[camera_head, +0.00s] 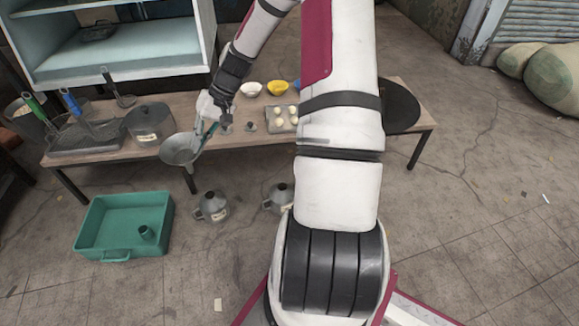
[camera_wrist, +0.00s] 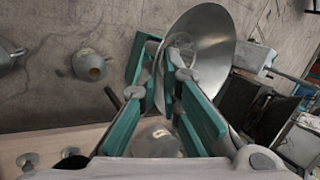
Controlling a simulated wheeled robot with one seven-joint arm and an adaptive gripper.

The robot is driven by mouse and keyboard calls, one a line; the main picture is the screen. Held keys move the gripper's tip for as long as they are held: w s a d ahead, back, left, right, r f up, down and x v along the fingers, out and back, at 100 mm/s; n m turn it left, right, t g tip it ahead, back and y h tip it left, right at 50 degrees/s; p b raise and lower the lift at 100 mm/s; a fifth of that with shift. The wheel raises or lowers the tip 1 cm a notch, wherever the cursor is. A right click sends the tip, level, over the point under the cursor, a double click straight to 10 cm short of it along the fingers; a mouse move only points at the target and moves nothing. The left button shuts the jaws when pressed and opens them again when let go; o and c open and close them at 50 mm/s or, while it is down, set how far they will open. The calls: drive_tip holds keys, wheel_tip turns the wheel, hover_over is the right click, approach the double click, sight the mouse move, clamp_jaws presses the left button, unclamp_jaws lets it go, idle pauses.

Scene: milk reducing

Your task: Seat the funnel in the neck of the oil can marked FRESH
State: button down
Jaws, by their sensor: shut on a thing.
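A grey metal funnel (camera_head: 177,150) is held in front of the bench's left part, above the floor. My gripper (camera_head: 203,132) is shut on it. In the wrist view, the teal fingers (camera_wrist: 165,62) meet at the near side of the funnel's wide mouth (camera_wrist: 209,50); its spout is not clearly visible. Two grey oil cans stand on the floor: a left can (camera_head: 212,207) and a right can (camera_head: 279,198), apart from the funnel.
A teal crate (camera_head: 92,238) with a small cup-like piece (camera_head: 147,232) stands left of the cans. The wooden bench (camera_head: 240,105) holds a lidded pot (camera_head: 150,122), a dough tray (camera_head: 272,125), bowls and small grey pieces (camera_head: 250,126). Floor near the cans is clear.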

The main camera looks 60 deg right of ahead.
drive_tip(key=s+d+f+m+t+h, duration=0.25)
drive_tip(key=d+f+m, duration=0.35)
drive_tip(key=d+f, duration=1.05)
drive_tip(key=s+d+f+m+t+h+b, duration=0.1)
drive_tip(key=s+d+f+m, duration=0.25)
drive_tip(key=d+f, duration=0.3)
drive_tip(key=s+d+f+m+h, duration=0.2)
drive_tip(key=s+d+f, duration=0.3)
drive_tip(key=d+f, duration=0.15)
drive_tip(key=shift+n, duration=0.25)
drive_tip(key=shift+s+a+f+b, duration=0.1)
drive_tip(key=shift+a+f+b, duration=0.05)
drive_tip(key=shift+f+b, duration=1.4)
drive_tip(key=shift+s+a+f+b, duration=0.1)
drive_tip(key=shift+f+b, duration=0.9)
drive_tip(key=shift+f, duration=1.05)
drive_tip(key=shift+s+a+f+b, duration=0.1)
drive_tip(key=shift+a+f+b, duration=0.05)
drive_tip(key=shift+f+b, duration=1.4)
drive_tip(key=shift+f, duration=0.7)
drive_tip(key=c, duration=1.7)
unclamp_jaws()
drive_tip(key=shift+r, duration=0.1)
